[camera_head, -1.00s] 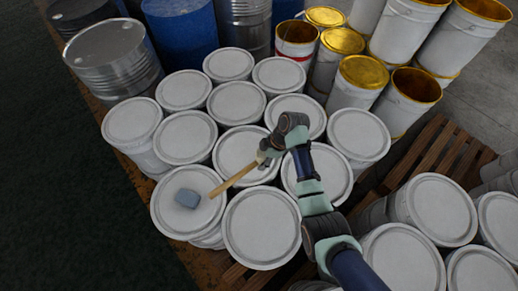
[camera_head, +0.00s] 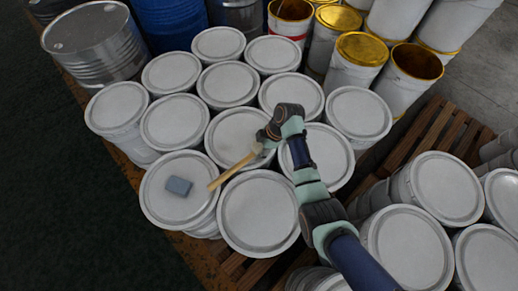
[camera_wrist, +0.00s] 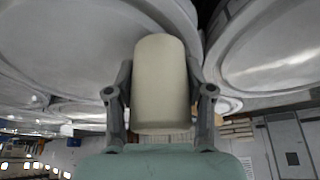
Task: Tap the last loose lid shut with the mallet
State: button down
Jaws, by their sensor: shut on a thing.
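My gripper (camera_head: 262,147) is shut on a pale wooden stick (camera_head: 232,172), which I take to be the mallet's handle. The stick slants down-left, its far end above the right part of the front-left drum lid (camera_head: 165,211). In the wrist view a cream cylinder (camera_wrist: 160,85) sits between both fingers. A blue-grey block (camera_head: 179,186) appears to lie on that lid, with a visible gap to the stick's end; I cannot tell whether it belongs to the mallet. The white lids all look seated; I cannot tell which is loose.
Several white lidded drums stand close together around my gripper, including the front one (camera_head: 258,213). More stand at the right (camera_head: 446,200). Open gold-lined pails (camera_head: 415,60), a steel drum (camera_head: 90,45) and blue drums stand behind. Dark green floor (camera_head: 60,210) is clear at left.

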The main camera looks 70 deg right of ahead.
aim_at(259, 144)
jog(key=shift+r, duration=0.1)
notch_tip(259, 144, up, 5)
jog(key=p, duration=0.4)
jog(key=shift+f, duration=0.3)
notch_tip(259, 144, down, 5)
jog(key=b, duration=0.3)
jog(key=shift+f+b, duration=0.15)
jog(key=shift+b, duration=0.25)
